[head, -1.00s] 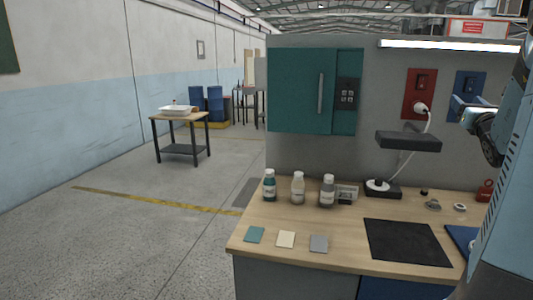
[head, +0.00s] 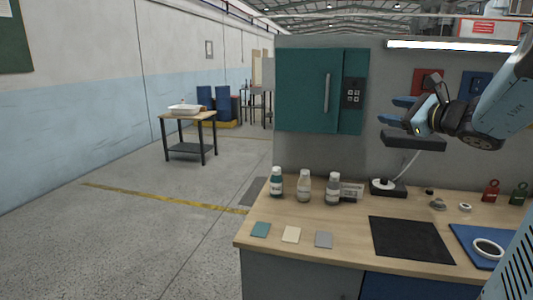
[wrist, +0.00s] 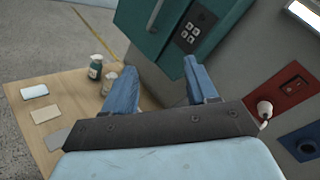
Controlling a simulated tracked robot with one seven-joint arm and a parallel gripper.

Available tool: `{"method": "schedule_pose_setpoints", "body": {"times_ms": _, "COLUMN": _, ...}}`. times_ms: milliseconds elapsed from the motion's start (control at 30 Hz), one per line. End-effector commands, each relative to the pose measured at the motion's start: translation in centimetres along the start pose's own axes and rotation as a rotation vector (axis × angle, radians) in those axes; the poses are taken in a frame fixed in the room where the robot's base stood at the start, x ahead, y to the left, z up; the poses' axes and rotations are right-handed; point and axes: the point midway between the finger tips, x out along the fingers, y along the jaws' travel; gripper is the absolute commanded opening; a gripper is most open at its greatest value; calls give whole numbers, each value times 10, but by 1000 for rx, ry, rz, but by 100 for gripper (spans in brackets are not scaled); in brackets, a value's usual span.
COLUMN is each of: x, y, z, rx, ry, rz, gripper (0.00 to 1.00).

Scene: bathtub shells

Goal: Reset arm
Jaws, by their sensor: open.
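My gripper (head: 402,110) is raised in front of the back panel, above the right part of the workbench, at about the height of the teal cabinet (head: 308,92). Its two blue fingers point left in the head view and stand apart, with nothing between them. In the wrist view my gripper (wrist: 163,85) shows its fingers spread, the cabinet (wrist: 165,30) beyond them. My arm comes in from the right edge of the head view. It partly hides the red and blue wall sockets.
Three bottles (head: 304,188) stand on the bench (head: 345,225) behind three coloured squares (head: 291,234). A black mat (head: 410,240) and a blue tray (head: 465,238) with a white ring lie to the right.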

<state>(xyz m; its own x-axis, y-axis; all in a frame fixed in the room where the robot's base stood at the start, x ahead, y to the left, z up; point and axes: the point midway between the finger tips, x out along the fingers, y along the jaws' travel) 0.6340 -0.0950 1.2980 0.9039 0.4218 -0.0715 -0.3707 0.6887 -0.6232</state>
Motion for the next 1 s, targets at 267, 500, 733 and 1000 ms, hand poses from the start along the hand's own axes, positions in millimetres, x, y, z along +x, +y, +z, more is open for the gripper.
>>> {"method": "schedule_pose_setpoints", "body": {"times_ms": 267, "x": -16, "y": 117, "z": 41, "rx": -430, "ry": 13, "rz": 405, "gripper": 57}}
{"method": "schedule_pose_setpoints", "body": {"times_ms": 500, "x": -57, "y": 191, "z": 47, "rx": -843, "ry": 12, "rz": 711, "gripper": 57}}
{"method": "schedule_pose_setpoints", "body": {"times_ms": 733, "x": -106, "y": 231, "z": 36, "rx": -1265, "ry": 11, "rz": 966, "gripper": 57}}
{"method": "schedule_pose_setpoints", "body": {"times_ms": 1000, "x": -154, "y": 238, "z": 19, "rx": -1739, "ry": 22, "rz": 1193, "gripper": 57}}
